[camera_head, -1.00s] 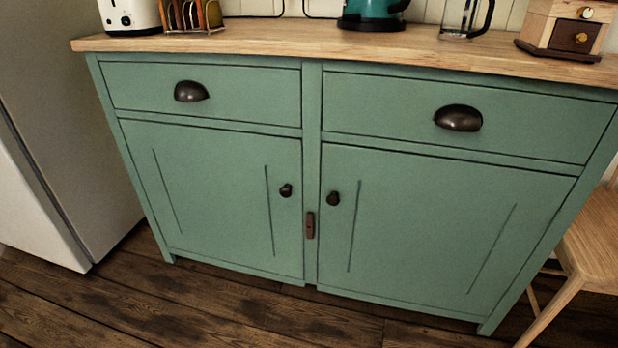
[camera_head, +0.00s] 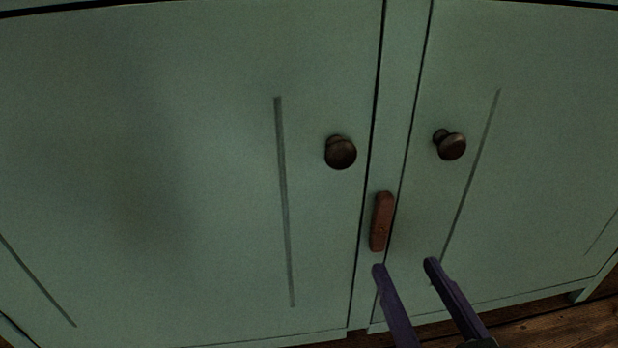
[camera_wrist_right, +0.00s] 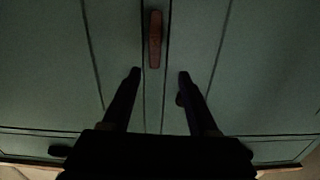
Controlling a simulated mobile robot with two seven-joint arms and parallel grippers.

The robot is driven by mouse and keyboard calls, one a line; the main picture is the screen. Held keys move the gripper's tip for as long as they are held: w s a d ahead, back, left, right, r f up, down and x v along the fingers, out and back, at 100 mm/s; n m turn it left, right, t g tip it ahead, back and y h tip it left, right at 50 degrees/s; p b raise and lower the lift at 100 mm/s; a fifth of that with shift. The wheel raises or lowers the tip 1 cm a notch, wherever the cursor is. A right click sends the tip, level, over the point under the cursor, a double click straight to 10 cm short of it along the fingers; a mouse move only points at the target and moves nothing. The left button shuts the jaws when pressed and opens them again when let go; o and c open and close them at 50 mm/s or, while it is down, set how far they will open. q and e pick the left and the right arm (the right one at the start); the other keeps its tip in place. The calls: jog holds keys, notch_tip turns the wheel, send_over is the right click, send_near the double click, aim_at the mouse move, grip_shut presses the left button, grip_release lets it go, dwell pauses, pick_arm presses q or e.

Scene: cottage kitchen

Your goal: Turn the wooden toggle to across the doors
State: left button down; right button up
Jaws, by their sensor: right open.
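The wooden toggle (camera_head: 381,222) is a small reddish-brown bar on the strip between the two green doors. It stands nearly upright, in line with the strip, and does not lie across the doors. In the right wrist view the toggle (camera_wrist_right: 155,39) is upright beyond the fingertips. My right gripper (camera_head: 404,265) is open and empty, its purple fingers just below and to the right of the toggle, apart from it. In the right wrist view its dark fingers (camera_wrist_right: 160,73) are spread. My left gripper is not in view.
The left door (camera_head: 180,180) has a dark round knob (camera_head: 340,152), and the right door (camera_head: 540,150) has another knob (camera_head: 450,144), both above the toggle. Both doors look shut. The wooden floor (camera_head: 560,325) shows at the lower right.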

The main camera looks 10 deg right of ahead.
aim_at(386, 216)
jog(key=w+b, duration=0.1)
jog(key=w, duration=0.1)
jog(key=w+b, duration=0.2)
jog(key=w, duration=0.1)
jog(key=w+b, duration=0.2)
jog(key=w, duration=0.1)
jog(key=shift+w+d+f, duration=0.2)
jog(key=shift+d+f, duration=0.05)
jog(key=shift+f, duration=0.1)
jog(key=shift+w+d+r, duration=0.1)
jog(key=shift+w, duration=0.2)
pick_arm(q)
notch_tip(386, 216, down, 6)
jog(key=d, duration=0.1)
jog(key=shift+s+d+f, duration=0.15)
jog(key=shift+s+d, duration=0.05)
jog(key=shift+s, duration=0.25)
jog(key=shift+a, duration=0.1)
pick_arm(e)
jog(key=shift+c, duration=0.2)
jog(key=c, duration=0.3)
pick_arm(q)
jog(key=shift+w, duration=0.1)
pick_arm(e)
grip_shut()
